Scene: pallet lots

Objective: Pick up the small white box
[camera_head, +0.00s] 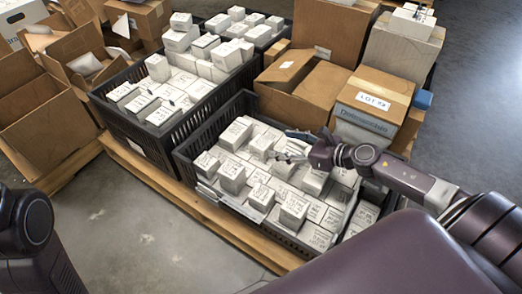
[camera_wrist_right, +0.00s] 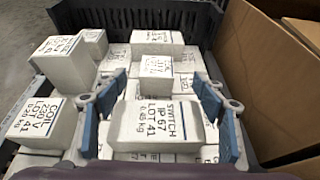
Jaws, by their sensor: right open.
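Small white boxes with black print fill the near black crate (camera_head: 188,165) in the head view. My right gripper (camera_head: 291,147) is over the middle of this crate, its fingers open. In the right wrist view, a white box marked SWITCH IP 67 LOT 41 (camera_wrist_right: 155,125) lies between the blue-padded fingers of the open gripper (camera_wrist_right: 160,118), with a gap at the right pad. Whether the left finger touches it, I cannot tell. A box marked COIL (camera_wrist_right: 42,120) stands left of the fingers. My left gripper is out of the head view.
A second black crate (camera_head: 110,110) of white boxes stands behind, on the wooden pallet (camera_head: 185,200). Cardboard boxes (camera_head: 300,85) crowd the crate's far right, one labelled LOT (camera_head: 374,101). An open carton (camera_head: 45,125) is at left. Grey floor (camera_head: 145,235) in front is clear.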

